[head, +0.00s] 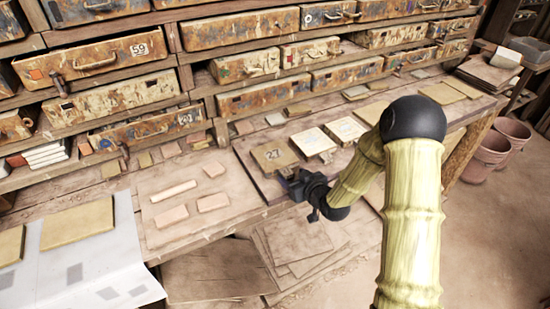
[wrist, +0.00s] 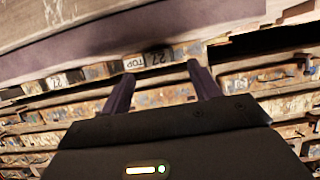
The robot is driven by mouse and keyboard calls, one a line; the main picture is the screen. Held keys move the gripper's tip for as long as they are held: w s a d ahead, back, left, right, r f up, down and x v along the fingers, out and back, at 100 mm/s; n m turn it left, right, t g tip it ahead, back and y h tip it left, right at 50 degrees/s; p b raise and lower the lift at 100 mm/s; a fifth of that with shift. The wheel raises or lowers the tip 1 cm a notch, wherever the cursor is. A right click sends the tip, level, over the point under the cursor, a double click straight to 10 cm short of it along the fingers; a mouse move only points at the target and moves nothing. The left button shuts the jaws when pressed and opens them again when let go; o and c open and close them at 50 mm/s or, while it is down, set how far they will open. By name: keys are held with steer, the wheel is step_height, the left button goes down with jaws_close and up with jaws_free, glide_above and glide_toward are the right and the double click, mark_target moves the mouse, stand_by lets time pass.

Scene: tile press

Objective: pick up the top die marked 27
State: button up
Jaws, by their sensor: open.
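A brown die marked 27 (head: 275,153) lies flat on the bench in the head view, at the left end of a row of blocks. Whether a finger touches the die cannot be told.
Two pale-topped blocks (head: 313,142) (head: 346,130) lie right of the die. Pinkish tiles (head: 213,202) lie on a board at left. Rusty drawers (head: 122,49) fill the rack behind the bench. Flat sheets (head: 295,240) lie below the bench's front edge.

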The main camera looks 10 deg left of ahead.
mark_target(288, 173)
steer(key=shift+p+x, duration=0.35)
steer(key=shift+x, duration=1.6)
jaws_close()
steer(key=shift+r, duration=0.15)
